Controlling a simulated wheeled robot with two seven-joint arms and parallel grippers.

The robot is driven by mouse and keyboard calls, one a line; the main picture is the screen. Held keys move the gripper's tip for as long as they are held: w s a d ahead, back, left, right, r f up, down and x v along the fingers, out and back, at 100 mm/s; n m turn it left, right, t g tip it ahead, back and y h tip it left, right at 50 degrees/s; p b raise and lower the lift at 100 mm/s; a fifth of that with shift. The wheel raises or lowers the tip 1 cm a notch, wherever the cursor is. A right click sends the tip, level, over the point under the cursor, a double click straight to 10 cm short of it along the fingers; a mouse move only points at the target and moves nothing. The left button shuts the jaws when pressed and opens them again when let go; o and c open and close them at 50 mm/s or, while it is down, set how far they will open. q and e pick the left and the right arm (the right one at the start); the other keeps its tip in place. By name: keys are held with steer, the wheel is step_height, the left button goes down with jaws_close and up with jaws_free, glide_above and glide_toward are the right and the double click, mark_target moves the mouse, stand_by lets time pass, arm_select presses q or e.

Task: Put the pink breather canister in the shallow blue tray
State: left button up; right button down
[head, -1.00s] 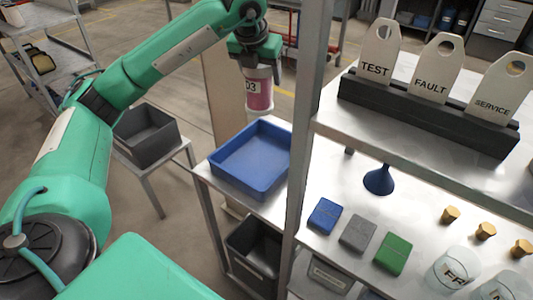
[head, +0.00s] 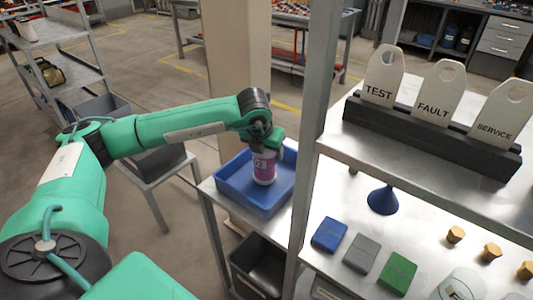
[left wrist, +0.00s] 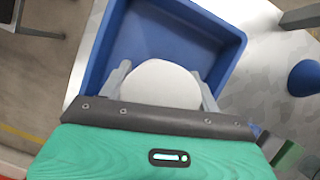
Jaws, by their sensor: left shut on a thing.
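The pink breather canister (head: 264,168) is upright, with a white label band and a white top (left wrist: 160,84). My left gripper (head: 265,148) is shut on it near its top, coming from above. The canister is inside the outline of the shallow blue tray (head: 236,196), toward the tray's right side in the head view. I cannot tell whether its base touches the tray floor. In the left wrist view the blue tray (left wrist: 165,32) spreads beyond the white top, with a finger on each side of it. My right gripper is not in view.
A grey shelf post (head: 312,120) stands just right of the tray. Right of it are a blue funnel (head: 383,201), blue, grey and green blocks, and a rack of tags (head: 433,133) above. A dark bin (head: 250,268) sits below the tray's table.

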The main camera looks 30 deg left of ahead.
arm_select(q)
steer(key=shift+f, duration=0.7)
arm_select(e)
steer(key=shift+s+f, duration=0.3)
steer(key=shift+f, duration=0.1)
arm_select(q)
steer(key=o, duration=1.2)
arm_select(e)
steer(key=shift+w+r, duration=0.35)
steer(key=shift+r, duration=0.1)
